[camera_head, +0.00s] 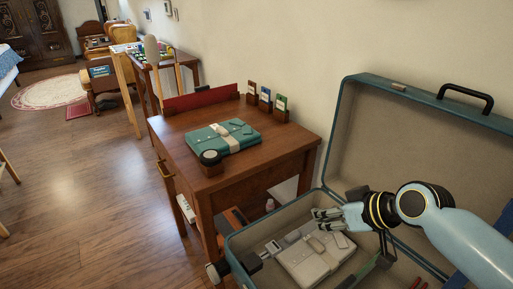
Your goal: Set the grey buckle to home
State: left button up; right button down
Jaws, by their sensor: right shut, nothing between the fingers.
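The open teal suitcase (236,243) stands at the lower right with its lid up. Inside lies a pale grey folded bundle (303,266) with a strap and small fittings on it. A small grey metal piece (272,247) shows at the bundle's left end; it looks like a buckle, but I cannot be sure. My right gripper (316,219) is over the suitcase, just above the bundle's far side, shut and empty. I cannot tell whether it touches anything. My left gripper is not in view.
The raised lid (380,130) stands behind my right arm. The wooden floor (80,190) at left is mostly clear.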

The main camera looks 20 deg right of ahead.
aim_at(273, 248)
jog(key=k+j, duration=0.75)
jog(key=k, duration=0.1)
